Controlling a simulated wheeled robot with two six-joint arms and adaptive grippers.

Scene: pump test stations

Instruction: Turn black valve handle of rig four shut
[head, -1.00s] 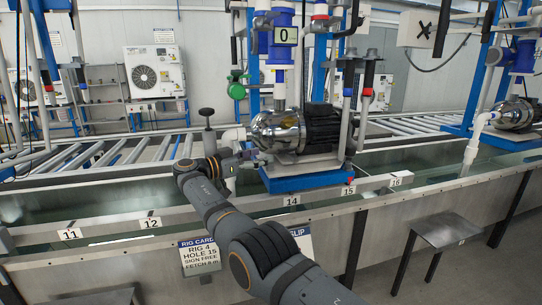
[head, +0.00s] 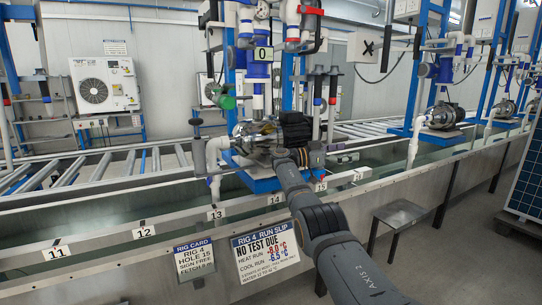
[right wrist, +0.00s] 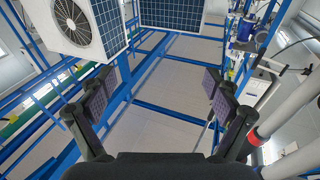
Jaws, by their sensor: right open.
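Rig four stands over the trough, with a shiny pump (head: 256,130) with a dark motor on a blue base (head: 262,185). A black handle (head: 196,122) tops an upright stem left of the pump. Another black-topped fitting (head: 333,71) stands at the rig's right; I cannot tell which is the named valve handle. My right arm reaches up to the motor's front, and its gripper is hard to make out there, to the right of the stem. In the right wrist view my right gripper (right wrist: 160,95) is open, with nothing between its fingers. My left gripper is not in view.
A green valve part (head: 226,102) and a red one (head: 305,44) sit on the rig's pipes. Below are a rig card (head: 194,257) and a run slip (head: 265,253) reading "NO TEST DUE". A small metal stool (head: 400,213) stands right. Open floor lies beyond my arm.

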